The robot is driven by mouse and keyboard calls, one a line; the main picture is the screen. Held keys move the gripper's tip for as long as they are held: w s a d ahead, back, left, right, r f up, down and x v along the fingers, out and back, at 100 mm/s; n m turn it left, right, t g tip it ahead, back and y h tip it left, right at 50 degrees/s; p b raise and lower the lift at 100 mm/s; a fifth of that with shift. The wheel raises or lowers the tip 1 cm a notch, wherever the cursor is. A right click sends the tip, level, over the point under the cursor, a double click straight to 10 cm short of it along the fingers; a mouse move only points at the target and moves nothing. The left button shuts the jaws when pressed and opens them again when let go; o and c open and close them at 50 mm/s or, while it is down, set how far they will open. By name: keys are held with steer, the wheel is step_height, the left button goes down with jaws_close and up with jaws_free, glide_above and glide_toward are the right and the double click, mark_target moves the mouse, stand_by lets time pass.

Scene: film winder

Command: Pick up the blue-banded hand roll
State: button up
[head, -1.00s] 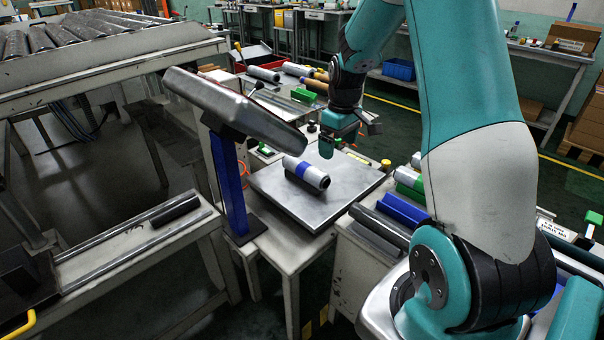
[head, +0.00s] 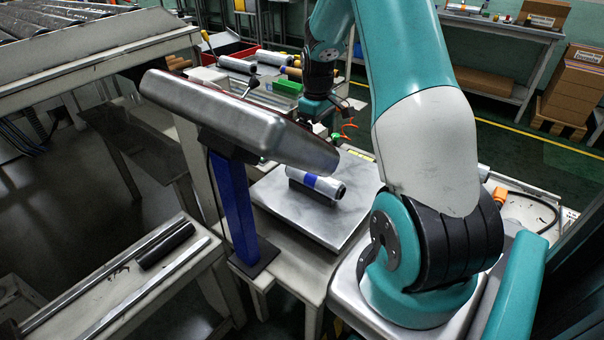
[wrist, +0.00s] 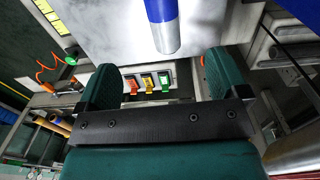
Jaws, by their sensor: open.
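The blue-banded hand roll (head: 327,188) is silver-grey with a blue band. It lies on its side on the bare metal plate (head: 280,211) in the head view. In the wrist view the roll (wrist: 166,34) shows at the top, its blue band at the upper edge and its silver end towards me. My gripper (wrist: 158,78) is open and empty, with its green fingers apart. The roll is beyond the fingertips, not between them. In the head view my gripper (head: 322,112) is above the far side of the plate, partly hidden behind the press head.
A metal-headed device (head: 235,115) on a blue post (head: 237,205) stands close left of the plate. Beyond it are several other rolls (head: 238,65) and a green box (head: 288,86). Coloured switches (wrist: 148,82) sit along the plate's edge in the wrist view.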

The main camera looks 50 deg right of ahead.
glide_above(314, 180)
steer(key=w+d, duration=0.2)
steer(key=f, duration=1.1)
steer(key=shift+s+b, duration=0.25)
steer(key=shift+b, duration=0.1)
steer(key=shift+s+f, duration=0.15)
steer(key=shift+f, duration=3.05)
steer(key=shift+r, duration=0.1)
steer(key=c, duration=1.2)
